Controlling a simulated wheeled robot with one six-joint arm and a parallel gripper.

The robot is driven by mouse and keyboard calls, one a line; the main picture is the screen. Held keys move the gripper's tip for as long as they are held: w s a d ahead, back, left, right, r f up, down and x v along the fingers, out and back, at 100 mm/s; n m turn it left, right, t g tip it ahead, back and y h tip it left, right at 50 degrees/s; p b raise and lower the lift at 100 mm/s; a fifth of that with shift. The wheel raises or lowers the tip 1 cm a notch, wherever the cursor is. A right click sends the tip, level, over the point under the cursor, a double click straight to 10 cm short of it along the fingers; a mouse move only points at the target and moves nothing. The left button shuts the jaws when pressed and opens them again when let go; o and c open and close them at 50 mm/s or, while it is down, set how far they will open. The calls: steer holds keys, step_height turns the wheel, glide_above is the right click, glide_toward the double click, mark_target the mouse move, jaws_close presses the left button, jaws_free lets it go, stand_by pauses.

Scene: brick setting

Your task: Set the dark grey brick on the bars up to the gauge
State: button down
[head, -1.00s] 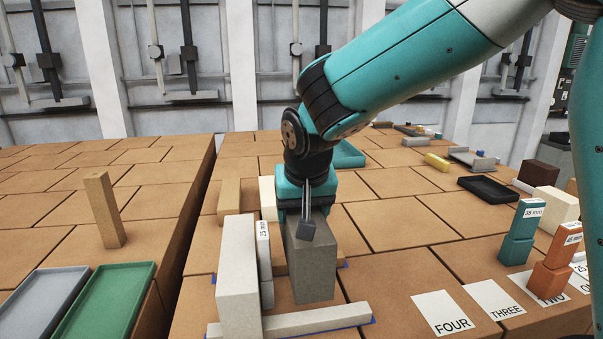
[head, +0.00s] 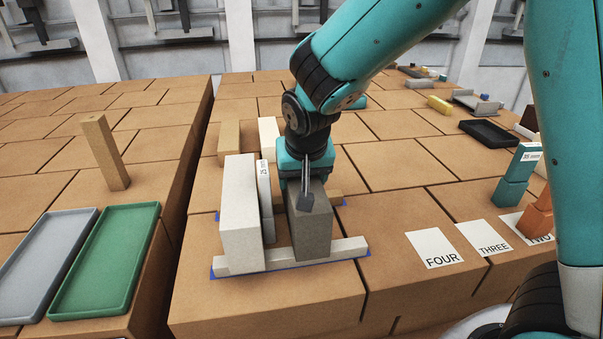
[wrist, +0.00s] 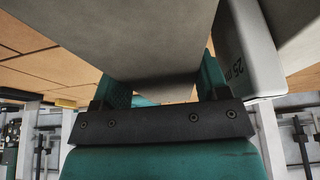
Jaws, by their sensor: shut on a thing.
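The dark grey brick (head: 312,228) stands upright in my gripper (head: 304,190), which is shut on its upper part. Its lower end is at the front pale bar (head: 347,247); I cannot tell whether it touches. The rear bar (head: 335,199) is mostly hidden behind it. The thin white gauge marked 25 mm (head: 265,200) stands to the brick's left, against a tall pale brick (head: 239,225). A narrow gap shows between gauge and dark brick. In the wrist view the held brick (wrist: 120,40) fills the upper left and the gauge (wrist: 246,50) is at right.
A tan brick (head: 229,140) and a cream brick (head: 268,138) stand behind. Green (head: 105,260) and grey (head: 45,250) trays lie left, near an upright tan block (head: 104,152). Cards FOUR (head: 434,247) and THREE (head: 483,237) and a teal gauge block (head: 515,175) are right.

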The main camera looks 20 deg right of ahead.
steer(key=shift+w+f, duration=0.1)
steer(key=shift+f, duration=0.25)
steer(key=shift+c, duration=0.7)
jaws_free()
steer(key=shift+r, duration=0.1)
steer(key=shift+r, duration=0.7)
steer(key=d+b+v, duration=0.1)
steer(key=b+v, duration=0.1)
steer(key=v, duration=0.9)
steer(key=s+a+f+n+g+y+b, duration=0.2)
steer(key=s+f+n, duration=0.2)
steer(key=s, duration=0.6)
steer(key=s+a+f+n+g+y+b, duration=0.2)
steer(key=s+f+n, duration=0.3)
steer(key=s, duration=0.5)
steer(key=shift+a+g+y, duration=0.3)
steer(key=shift+a+y, duration=0.2)
